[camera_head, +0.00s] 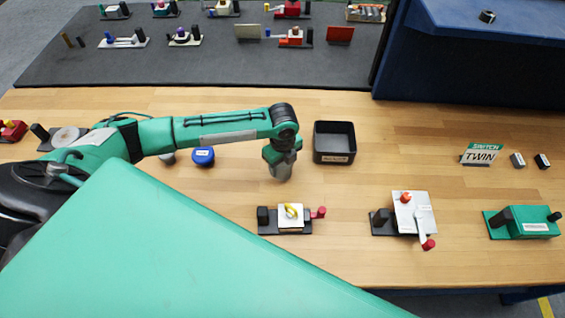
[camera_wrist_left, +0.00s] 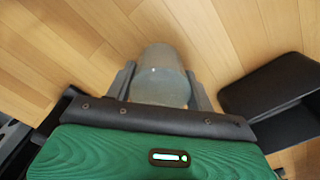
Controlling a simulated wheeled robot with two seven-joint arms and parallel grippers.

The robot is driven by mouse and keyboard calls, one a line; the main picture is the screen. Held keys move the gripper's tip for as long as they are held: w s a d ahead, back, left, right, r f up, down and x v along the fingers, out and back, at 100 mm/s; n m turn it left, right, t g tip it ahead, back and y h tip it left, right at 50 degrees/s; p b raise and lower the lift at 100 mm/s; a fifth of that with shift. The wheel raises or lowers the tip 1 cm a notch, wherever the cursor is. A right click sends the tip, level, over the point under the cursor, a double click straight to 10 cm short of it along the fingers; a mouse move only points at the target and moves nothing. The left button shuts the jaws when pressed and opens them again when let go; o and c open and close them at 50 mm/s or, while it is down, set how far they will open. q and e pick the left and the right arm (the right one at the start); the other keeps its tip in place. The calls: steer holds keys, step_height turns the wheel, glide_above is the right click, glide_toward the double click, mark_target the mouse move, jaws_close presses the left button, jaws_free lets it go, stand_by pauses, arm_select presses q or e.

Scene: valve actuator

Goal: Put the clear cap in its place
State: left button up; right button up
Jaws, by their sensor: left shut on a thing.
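My left gripper (camera_head: 282,172) hangs pointing down over the wooden table, left of the black bin. In the left wrist view its two fingers (camera_wrist_left: 160,92) are shut on the clear cap (camera_wrist_left: 160,75), a smoky see-through cylinder held between them. In the head view the cap is hard to tell apart from the grey fingers. Below the gripper in the head view stands a device with a yellow part on a white block (camera_head: 291,222), a black post at its left and a red knob at its right. My right gripper is not in view.
The black bin (camera_head: 334,158) stands right of the gripper and also shows in the wrist view (camera_wrist_left: 268,105). A blue round thing (camera_head: 203,156) lies to the left. A lever device (camera_head: 414,212) and a green device (camera_head: 530,222) stand to the right. The table between bin and sign (camera_head: 482,153) is clear.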

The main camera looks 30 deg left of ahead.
arm_select(q)
steer(key=o, duration=0.9)
steer(key=shift+f, duration=0.15)
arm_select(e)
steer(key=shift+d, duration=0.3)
arm_select(q)
steer(key=shift+o, duration=0.2)
step_height(320, 180, up, 11)
steer(key=b, duration=0.3)
steer(key=shift+r, duration=0.7)
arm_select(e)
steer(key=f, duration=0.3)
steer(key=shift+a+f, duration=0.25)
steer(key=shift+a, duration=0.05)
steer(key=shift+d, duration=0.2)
